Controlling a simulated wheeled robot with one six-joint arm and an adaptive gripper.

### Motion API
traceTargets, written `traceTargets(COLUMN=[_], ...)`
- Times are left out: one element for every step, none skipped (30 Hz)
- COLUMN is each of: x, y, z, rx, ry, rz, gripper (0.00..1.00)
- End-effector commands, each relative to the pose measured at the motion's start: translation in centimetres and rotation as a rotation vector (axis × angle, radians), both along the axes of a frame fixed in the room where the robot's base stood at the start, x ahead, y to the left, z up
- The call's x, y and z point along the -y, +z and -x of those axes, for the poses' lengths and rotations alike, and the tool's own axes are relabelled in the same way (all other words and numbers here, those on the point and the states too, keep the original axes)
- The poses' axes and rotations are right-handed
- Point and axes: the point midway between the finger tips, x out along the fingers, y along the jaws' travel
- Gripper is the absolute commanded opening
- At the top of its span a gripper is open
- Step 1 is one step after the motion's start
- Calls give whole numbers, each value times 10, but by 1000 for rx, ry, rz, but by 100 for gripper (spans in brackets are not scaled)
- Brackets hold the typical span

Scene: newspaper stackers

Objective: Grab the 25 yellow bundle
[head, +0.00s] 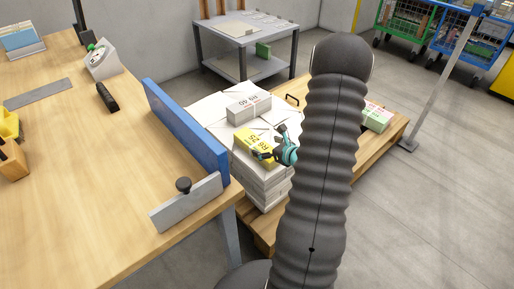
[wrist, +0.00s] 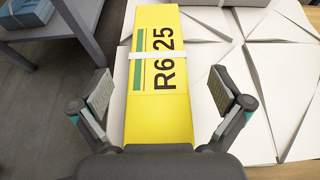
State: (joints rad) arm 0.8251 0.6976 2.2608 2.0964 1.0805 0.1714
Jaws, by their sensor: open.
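The yellow bundle (wrist: 146,115) lies on white stacked paper in the wrist view, with a white strap around it. Its top reads "R6 25" beside a green stripe. In the head view the yellow bundle (head: 251,141) sits on the front part of the stack, partly hidden by my gripper. My gripper (wrist: 165,94) is open, with one finger on each side of the bundle's near end and a gap to both sides. In the head view my teal gripper (head: 271,154) is at the bundle's right end. Whether the fingers are level with the bundle is unclear.
A white bundle marked "R6 40" (head: 248,107) lies behind on the stack (head: 262,185). A blue fence (head: 185,130) on the wooden table (head: 75,180) stands close on the left. A green-white bundle (head: 377,117) is on the pallet (head: 394,134). A grey table (head: 245,65) stands behind.

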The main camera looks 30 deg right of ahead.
Motion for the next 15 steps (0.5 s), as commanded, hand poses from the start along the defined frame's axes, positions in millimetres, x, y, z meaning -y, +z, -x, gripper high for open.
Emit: traceTargets(x=[-5, -7, -6, -6, -7, -7, -7, -7, -7, -7, -7, -7, -7, -7, -7], y=[-3, -5, -7, -8, -9, -11, -11, -12, -13, -13, -13, -13, -13, -13, -13], z=[-7, -10, -15, -19, -21, -24, -26, -27, -28, -29, -29, -29, -29, -29, -29], rx=[-1, -1, -1, -1, -1, -1, -1, -1, -1, -1, -1, -1, -1, -1, -1], ry=[5, 5, 4, 3, 3, 3, 2, 2, 1, 1, 1, 1, 1, 1, 1], rz=[-2, -2, -1, 0, 0, 0, -1, -1, 0, 0, 0, 0, 0, 0, 0], gripper=[100, 100, 100, 100, 100, 100, 100, 100, 100, 100, 100, 100, 100, 100, 100])
